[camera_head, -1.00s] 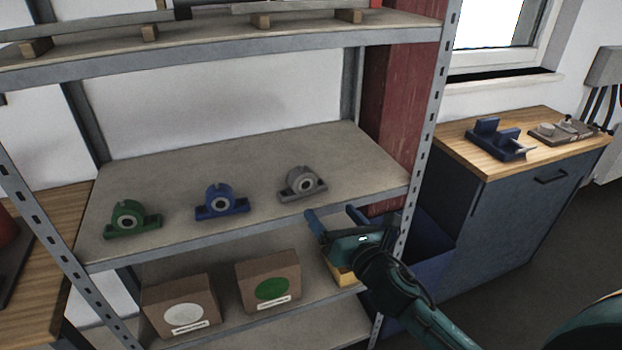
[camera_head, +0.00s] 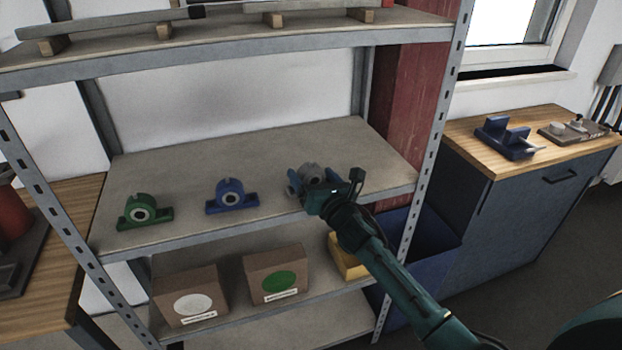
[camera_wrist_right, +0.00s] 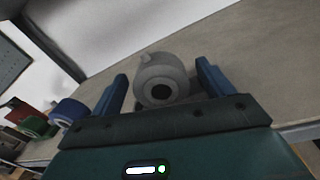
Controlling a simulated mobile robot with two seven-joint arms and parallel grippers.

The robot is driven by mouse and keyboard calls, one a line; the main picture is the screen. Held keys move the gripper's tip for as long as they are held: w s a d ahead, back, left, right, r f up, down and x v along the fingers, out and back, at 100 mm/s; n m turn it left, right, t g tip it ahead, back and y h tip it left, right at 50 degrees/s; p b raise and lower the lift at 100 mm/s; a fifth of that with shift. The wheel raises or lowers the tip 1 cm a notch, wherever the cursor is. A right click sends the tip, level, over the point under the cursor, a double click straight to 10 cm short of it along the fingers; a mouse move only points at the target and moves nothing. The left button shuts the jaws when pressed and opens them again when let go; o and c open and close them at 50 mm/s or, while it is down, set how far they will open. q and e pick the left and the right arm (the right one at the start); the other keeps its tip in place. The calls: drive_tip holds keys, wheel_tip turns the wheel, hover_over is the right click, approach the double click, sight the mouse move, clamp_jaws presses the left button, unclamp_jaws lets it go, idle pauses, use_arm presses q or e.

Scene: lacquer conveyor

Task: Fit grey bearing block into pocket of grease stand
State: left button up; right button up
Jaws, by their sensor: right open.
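The grey bearing block (camera_head: 312,172) stands on the middle shelf at the right end of a row of three blocks. My right gripper (camera_head: 323,182) is open in front of it and hides its lower part in the head view. In the right wrist view, the grey block (camera_wrist_right: 161,76) shows between the two blue fingers of the right gripper (camera_wrist_right: 163,88), with a gap at each side. The blue stand on the wooden cabinet top (camera_head: 506,138) may be the grease stand; I cannot tell for sure. My left gripper is not in view.
A blue bearing block (camera_head: 231,196) and a green one (camera_head: 144,211) stand to the left on the same shelf (camera_head: 250,148). Cardboard boxes (camera_head: 276,273) sit on the shelf below.

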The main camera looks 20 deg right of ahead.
drive_tip(key=shift+w, duration=0.1)
drive_tip(key=c, duration=1.3)
drive_tip(key=shift+r, duration=0.1)
drive_tip(key=shift+c, duration=0.3)
